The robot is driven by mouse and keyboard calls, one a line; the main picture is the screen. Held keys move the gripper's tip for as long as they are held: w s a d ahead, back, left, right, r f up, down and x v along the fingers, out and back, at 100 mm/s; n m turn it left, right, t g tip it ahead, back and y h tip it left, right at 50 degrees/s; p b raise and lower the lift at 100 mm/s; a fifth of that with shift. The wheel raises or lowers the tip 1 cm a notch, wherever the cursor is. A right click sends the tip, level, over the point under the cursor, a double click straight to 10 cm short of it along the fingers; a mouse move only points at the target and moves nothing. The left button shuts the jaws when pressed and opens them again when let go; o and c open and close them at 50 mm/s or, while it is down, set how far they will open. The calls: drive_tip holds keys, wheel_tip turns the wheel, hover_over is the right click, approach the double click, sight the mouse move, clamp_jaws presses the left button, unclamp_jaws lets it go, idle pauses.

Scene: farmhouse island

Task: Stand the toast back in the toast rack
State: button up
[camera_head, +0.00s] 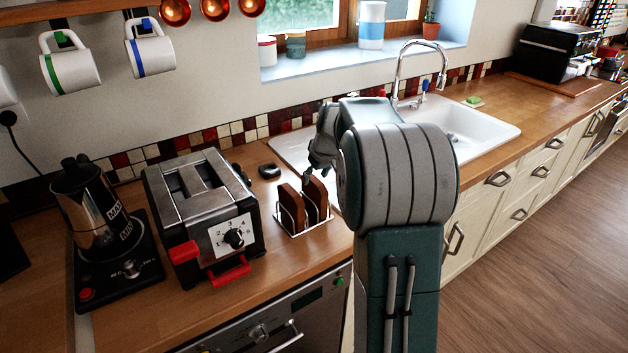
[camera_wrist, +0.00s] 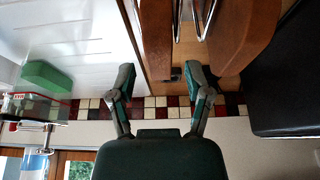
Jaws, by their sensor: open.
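The wire toast rack (camera_head: 303,229) stands on the wooden counter right of the toaster. Two brown toast slices show in it, a left one (camera_head: 291,208) and a right one (camera_head: 316,196), both upright. In the wrist view, one slice (camera_wrist: 244,42) is large at the upper right and another (camera_wrist: 157,36) is at the top middle, with rack wires (camera_wrist: 202,14) between them. My gripper (camera_wrist: 161,82) is open with nothing between its fingers. In the head view my gripper (camera_head: 318,160) is above and behind the rack, partly hidden by my arm. My arm may hide more toast.
A toaster (camera_head: 205,215) with red levers and a moka pot (camera_head: 90,210) on a black hob stand to the left. A small black object (camera_head: 269,171) lies behind the rack. The white sink (camera_head: 480,135) with its tap (camera_head: 420,68) is to the right. Mugs (camera_head: 70,62) hang above.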

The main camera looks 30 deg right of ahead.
drive_tip(key=v, duration=1)
drive_tip(key=s+a+r, duration=0.2)
drive_tip(key=s+a, duration=0.2)
drive_tip(key=a, duration=0.4)
drive_tip(key=s+a+f, duration=0.3)
drive_tip(key=s+a, duration=0.5)
drive_tip(key=s, duration=0.2)
drive_tip(key=s+a+f+t, duration=0.1)
drive_tip(key=s+a+f, duration=0.1)
drive_tip(key=s+a, duration=0.6)
drive_tip(key=s, duration=0.3)
drive_tip(key=shift+s+a+f, duration=0.2)
drive_tip(key=shift+s+f, duration=0.1)
drive_tip(key=shift+f, duration=0.1)
